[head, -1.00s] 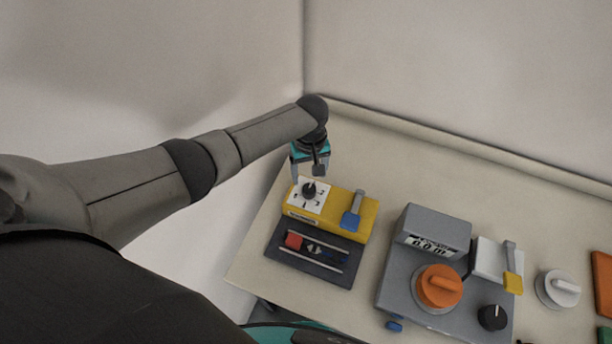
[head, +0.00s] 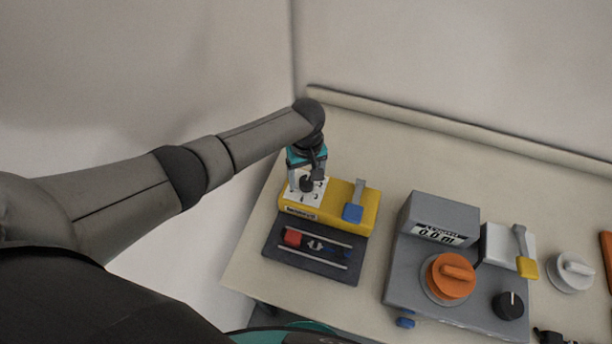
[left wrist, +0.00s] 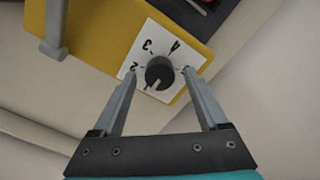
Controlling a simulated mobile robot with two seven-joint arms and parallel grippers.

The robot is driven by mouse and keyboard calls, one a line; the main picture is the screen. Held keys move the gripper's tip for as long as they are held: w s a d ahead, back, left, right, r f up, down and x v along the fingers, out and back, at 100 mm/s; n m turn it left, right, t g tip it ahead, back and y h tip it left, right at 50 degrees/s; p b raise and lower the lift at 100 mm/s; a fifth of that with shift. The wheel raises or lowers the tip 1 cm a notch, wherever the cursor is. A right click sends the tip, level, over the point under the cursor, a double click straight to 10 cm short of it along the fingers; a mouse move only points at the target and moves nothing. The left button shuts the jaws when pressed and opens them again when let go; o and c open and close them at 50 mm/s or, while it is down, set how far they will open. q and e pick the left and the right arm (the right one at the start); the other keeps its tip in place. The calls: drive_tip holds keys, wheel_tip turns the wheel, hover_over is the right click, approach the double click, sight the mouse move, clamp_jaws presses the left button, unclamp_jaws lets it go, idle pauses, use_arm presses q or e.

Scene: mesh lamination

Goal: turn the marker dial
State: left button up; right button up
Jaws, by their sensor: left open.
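The marker dial (left wrist: 159,73) is a black round knob on a white plate with numbers (left wrist: 150,48), set on a yellow box (head: 330,211). In the left wrist view its pointer line faces the lower left, and the numbers 2, 3 and 4 show. My left gripper (left wrist: 160,70) is open, one finger on each side of the dial, with a gap on both sides. In the head view my left gripper (head: 305,183) is over the dial (head: 306,184) and partly covers it. My right gripper is not in view.
A blue-ended lever (head: 353,212) stands on the yellow box beside the dial plate. A dark tray (head: 300,258) with a red block (head: 292,237) lies in front. A grey machine (head: 440,220) with an orange knob (head: 451,277) stands to the right. A wall is behind the table.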

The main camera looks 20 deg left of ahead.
use_arm(q)
clamp_jaws()
idle(0.4)
drive_tip(key=shift+m, duration=0.4)
drive_tip(key=shift+m+p, duration=0.55)
drive_tip(key=shift+m, duration=0.45)
drive_tip(key=m, duration=0.2)
drive_tip(key=shift+m+p, duration=0.35)
drive_tip(key=shift+m, duration=0.05)
drive_tip(key=m, duration=0.6)
drive_tip(key=shift+p, duration=0.35)
unclamp_jaws()
